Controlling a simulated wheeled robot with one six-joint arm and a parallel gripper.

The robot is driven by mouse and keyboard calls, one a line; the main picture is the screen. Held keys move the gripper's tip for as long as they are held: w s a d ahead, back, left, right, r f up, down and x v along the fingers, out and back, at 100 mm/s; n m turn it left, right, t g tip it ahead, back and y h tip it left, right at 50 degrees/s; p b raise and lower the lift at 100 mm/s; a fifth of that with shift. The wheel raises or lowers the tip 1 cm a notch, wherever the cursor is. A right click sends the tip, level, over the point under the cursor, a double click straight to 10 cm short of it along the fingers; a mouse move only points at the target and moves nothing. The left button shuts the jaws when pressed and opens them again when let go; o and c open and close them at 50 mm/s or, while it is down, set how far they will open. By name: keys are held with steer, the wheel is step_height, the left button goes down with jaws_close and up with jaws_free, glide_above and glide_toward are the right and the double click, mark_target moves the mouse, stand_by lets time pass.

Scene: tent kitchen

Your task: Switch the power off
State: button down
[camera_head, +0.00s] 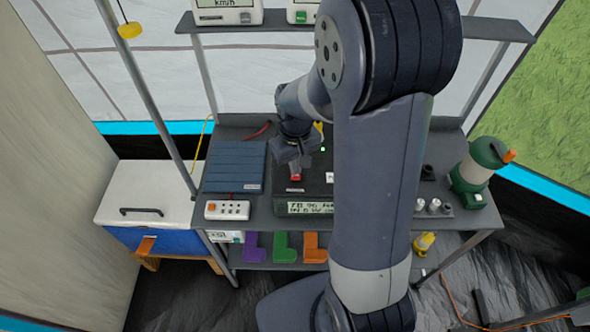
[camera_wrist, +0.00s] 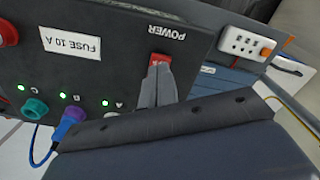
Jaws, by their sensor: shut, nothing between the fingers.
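The dark power box (camera_head: 320,186) stands on the grey workbench, with a lit text display on its front. Its red power switch (camera_head: 296,178) is at the left of its top. In the wrist view the red switch (camera_wrist: 160,58) sits beside the label POWER. My gripper (camera_head: 295,168) is shut and empty, pointing down at the switch. In the wrist view its fingertips (camera_wrist: 157,70) overlap the lower part of the switch; I cannot tell whether they press on it. Several green lights (camera_wrist: 62,96) glow on the panel.
Coloured plugs (camera_wrist: 70,118) and a FUSE 10 A label (camera_wrist: 70,43) are on the panel. A blue solar panel (camera_head: 236,166) and a white power strip (camera_head: 228,210) lie to the left. My arm hides much of the bench's right half.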

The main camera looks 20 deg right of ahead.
steer(key=shift+f+b, duration=0.75)
steer(key=shift+f, duration=0.25)
stand_by(0.9)
steer(key=shift+r, duration=0.1)
steer(key=shift+r+p, duration=2.8)
steer(key=shift+r, duration=0.7)
steer(key=shift+f, duration=0.15)
steer(key=shift+f+b, duration=2.75)
steer(key=shift+f, duration=0.65)
